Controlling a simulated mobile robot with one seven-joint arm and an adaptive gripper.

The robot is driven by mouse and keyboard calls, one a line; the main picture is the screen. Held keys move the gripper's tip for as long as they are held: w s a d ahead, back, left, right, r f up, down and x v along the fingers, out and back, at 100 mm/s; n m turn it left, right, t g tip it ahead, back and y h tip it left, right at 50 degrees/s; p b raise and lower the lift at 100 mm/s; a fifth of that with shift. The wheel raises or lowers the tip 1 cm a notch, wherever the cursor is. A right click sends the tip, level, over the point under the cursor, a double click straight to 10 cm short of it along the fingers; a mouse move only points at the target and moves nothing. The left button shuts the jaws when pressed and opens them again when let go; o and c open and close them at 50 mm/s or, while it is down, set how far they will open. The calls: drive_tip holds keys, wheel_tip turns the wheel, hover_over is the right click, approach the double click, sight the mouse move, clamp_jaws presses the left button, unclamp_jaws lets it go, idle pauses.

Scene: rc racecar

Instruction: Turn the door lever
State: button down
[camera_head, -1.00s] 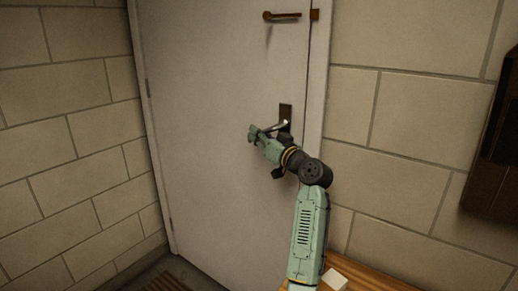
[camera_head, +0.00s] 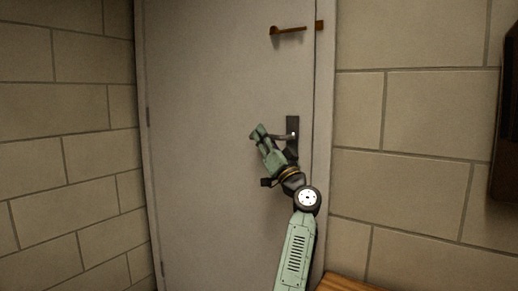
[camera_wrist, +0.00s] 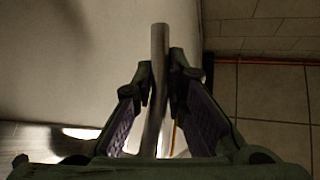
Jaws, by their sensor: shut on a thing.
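The door (camera_head: 205,120) is pale and looks shut in its frame. Its metal lever is mounted on a dark plate (camera_head: 292,128) near the door's right edge. My gripper (camera_head: 259,133) is at the lever in the head view, fingers pointing up and left. In the wrist view, my gripper (camera_wrist: 160,78) is shut on the lever (camera_wrist: 158,45), a grey bar running between the two fingers and out past their tips. In the head view my gripper partly hides the lever, so its exact angle is unclear.
A brown latch bar (camera_head: 290,29) is higher on the door. Block walls stand left (camera_head: 70,150) and right (camera_head: 410,120). A dark box (camera_head: 506,140) hangs on the right wall. A wooden surface (camera_head: 340,284) shows at the bottom.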

drive_tip(key=shift+r, duration=0.25)
drive_tip(key=c, duration=1.9)
unclamp_jaws()
drive_tip(key=o, duration=0.3)
drive_tip(key=shift+f, duration=0.1)
